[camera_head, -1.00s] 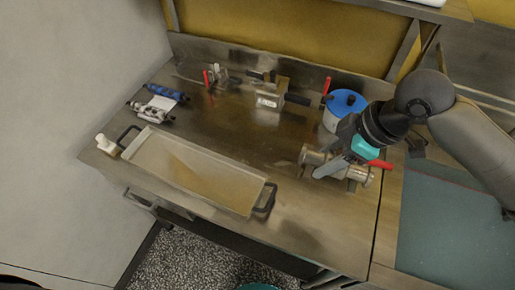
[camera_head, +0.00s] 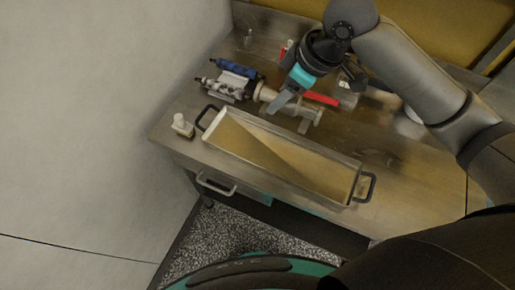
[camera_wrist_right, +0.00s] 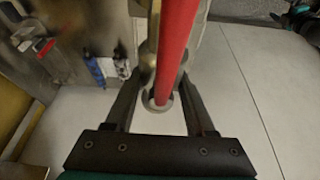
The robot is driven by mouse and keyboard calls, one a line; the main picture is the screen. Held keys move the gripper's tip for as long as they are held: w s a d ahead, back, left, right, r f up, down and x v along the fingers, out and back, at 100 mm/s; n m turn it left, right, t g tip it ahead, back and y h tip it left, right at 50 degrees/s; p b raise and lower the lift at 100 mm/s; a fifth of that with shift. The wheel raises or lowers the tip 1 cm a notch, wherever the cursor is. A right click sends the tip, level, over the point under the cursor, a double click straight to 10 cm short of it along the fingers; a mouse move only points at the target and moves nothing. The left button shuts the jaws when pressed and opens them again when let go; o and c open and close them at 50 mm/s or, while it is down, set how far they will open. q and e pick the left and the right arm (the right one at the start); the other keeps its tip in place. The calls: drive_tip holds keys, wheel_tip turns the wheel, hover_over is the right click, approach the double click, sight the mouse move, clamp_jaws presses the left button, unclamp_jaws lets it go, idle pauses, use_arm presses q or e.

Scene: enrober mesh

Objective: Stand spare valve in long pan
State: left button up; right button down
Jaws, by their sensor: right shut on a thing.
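The spare valve is a metal pipe body (camera_head: 309,114) with a red lever handle (camera_head: 321,98). My right gripper (camera_head: 279,104) is shut on it. The valve lies roughly level behind the long pan, near its back rim; its height above the bench is hard to tell. The right wrist view shows the red handle (camera_wrist_right: 176,45) passing between the fingers (camera_wrist_right: 160,108), with the valve body (camera_wrist_right: 149,48) beside it. The long pan (camera_head: 235,152) is a shallow tan tray with a dark handle at each end, and it is empty. My left gripper is out of view.
A small white fitting (camera_head: 182,126) stands left of the pan. A blue cylinder (camera_head: 232,67) and a silver part (camera_head: 222,88) lie behind the pan's left end. The bench's front edge and drawer handle (camera_head: 216,184) are in front. The wall is close on the left.

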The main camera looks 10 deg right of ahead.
drive_tip(key=shift+f+b, duration=1.35)
drive_tip(key=shift+f, duration=8.55)
drive_tip(key=shift+f, duration=0.1)
drive_tip(key=shift+f, duration=0.1)
drive_tip(key=shift+c, duration=1.2)
unclamp_jaws()
drive_tip(key=shift+s+d+r, duration=0.1)
drive_tip(key=shift+d+r, duration=0.05)
drive_tip(key=shift+r, duration=0.4)
drive_tip(key=p+v, duration=0.2)
drive_tip(key=v, duration=0.9)
